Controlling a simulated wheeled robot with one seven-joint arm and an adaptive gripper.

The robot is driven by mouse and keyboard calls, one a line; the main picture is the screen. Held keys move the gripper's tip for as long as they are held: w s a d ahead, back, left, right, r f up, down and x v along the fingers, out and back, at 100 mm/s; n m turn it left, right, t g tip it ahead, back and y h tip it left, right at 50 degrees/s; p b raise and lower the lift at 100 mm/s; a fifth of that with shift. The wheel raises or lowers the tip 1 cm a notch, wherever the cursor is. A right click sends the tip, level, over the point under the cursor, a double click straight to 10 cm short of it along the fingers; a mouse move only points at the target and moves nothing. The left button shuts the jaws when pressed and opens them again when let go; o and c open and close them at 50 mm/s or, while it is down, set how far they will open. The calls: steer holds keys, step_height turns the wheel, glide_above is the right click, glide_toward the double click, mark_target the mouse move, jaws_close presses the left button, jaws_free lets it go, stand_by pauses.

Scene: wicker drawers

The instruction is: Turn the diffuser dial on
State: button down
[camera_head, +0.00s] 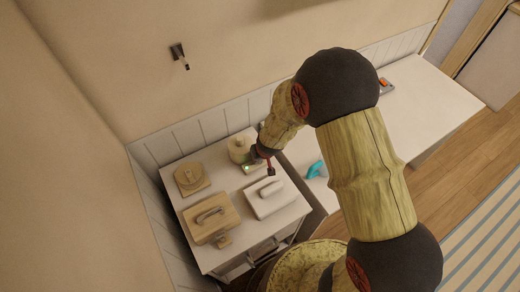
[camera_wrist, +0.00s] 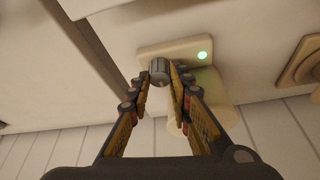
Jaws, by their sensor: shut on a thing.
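The diffuser has a cream base (camera_wrist: 190,50) with a lit green light (camera_wrist: 202,55) at one end in the wrist view. Its grey dial (camera_wrist: 158,70) sits at the edge of the base, between my fingertips. My gripper (camera_wrist: 160,80) is shut on the dial, with one finger on each side. In the head view the diffuser base (camera_head: 250,168) stands at the back right of the small white cabinet, with the green light showing. My gripper (camera_head: 264,165) reaches over it there and hides the dial.
On the white cabinet (camera_head: 238,253) are a wooden handled box (camera_head: 210,218), a white handled box (camera_head: 271,197), a round wooden piece on a square base (camera_head: 191,178) and a cream round container (camera_head: 239,148). A teal object (camera_head: 315,170) lies on the white surface to the right.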

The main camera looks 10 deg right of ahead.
steer(key=shift+a+r+m+h+p, duration=0.15)
steer(key=shift+m+h+p, duration=0.65)
steer(key=shift+p, duration=2.2)
steer(key=shift+a+r+m+h+p, duration=0.15)
steer(key=shift+m+p, duration=1.35)
steer(key=shift+p, duration=1.45)
steer(key=m+h+p, duration=0.1)
steer(key=m+p, duration=0.2)
steer(key=p, duration=0.3)
steer(key=shift+g, duration=0.4)
steer(key=shift+w+f+m+h+p, duration=0.1)
steer(key=shift+f+m+h+p, duration=0.2)
steer(key=shift+m+p, duration=0.75)
steer(key=shift+p, duration=0.4)
steer(key=c, duration=1.6)
jaws_free()
steer(key=shift+v, duration=4)
